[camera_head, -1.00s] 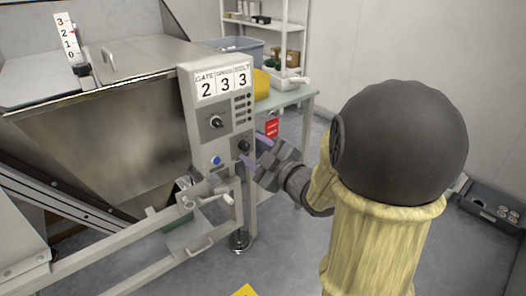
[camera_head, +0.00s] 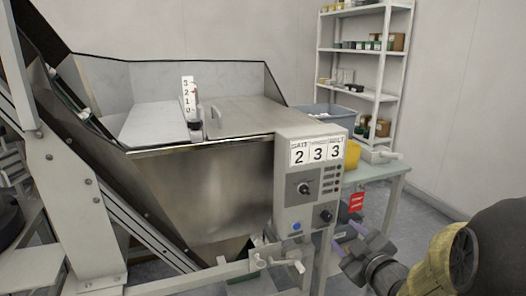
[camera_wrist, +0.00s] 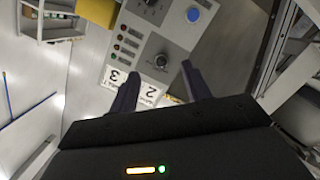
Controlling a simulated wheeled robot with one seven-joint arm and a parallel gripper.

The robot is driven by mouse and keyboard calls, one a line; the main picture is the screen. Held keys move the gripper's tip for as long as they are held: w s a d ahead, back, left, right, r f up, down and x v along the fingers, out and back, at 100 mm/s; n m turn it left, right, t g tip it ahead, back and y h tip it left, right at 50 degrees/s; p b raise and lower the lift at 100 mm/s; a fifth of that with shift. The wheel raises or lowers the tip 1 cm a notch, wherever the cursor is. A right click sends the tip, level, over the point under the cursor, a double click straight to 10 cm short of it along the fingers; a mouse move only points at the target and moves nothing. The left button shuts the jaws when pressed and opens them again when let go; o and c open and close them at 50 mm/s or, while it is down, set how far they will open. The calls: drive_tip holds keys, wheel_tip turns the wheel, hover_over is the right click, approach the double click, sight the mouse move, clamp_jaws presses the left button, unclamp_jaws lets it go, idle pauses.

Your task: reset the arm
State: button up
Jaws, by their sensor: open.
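My gripper (camera_head: 347,242) is open and empty in the head view, at the lower right, in front of the right edge of the control panel (camera_head: 291,215). In the wrist view its two dark fingers (camera_wrist: 160,88) stand apart with nothing between them. The grey panel carries number cards reading 2, 3, 3, two black knobs and a blue button (camera_head: 297,226). In the wrist view the panel lies beyond the fingertips, with one knob (camera_wrist: 157,62) just past them. I cannot tell whether a finger touches the panel.
A steel hopper (camera_head: 205,185) with a 0-to-3 scale (camera_head: 188,97) stands left of the panel. Shelves (camera_head: 362,52) stand farther back. Bare floor shows at right.

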drive_tip(key=s+a+f+m+g+h+p, duration=0.4)
drive_tip(key=s+a+f+m+g, duration=0.2)
drive_tip(key=s+f+m+g, duration=0.6)
wheel_tip(320, 180, up, 39)
drive_tip(key=s+n+g+p, duration=0.1)
drive_tip(key=s+p, duration=0.1)
drive_tip(key=p, duration=3.5)
drive_tip(key=shift+a+y+p, duration=0.3)
drive_tip(key=shift+p, duration=0.1)
drive_tip(key=shift+d, duration=0.1)
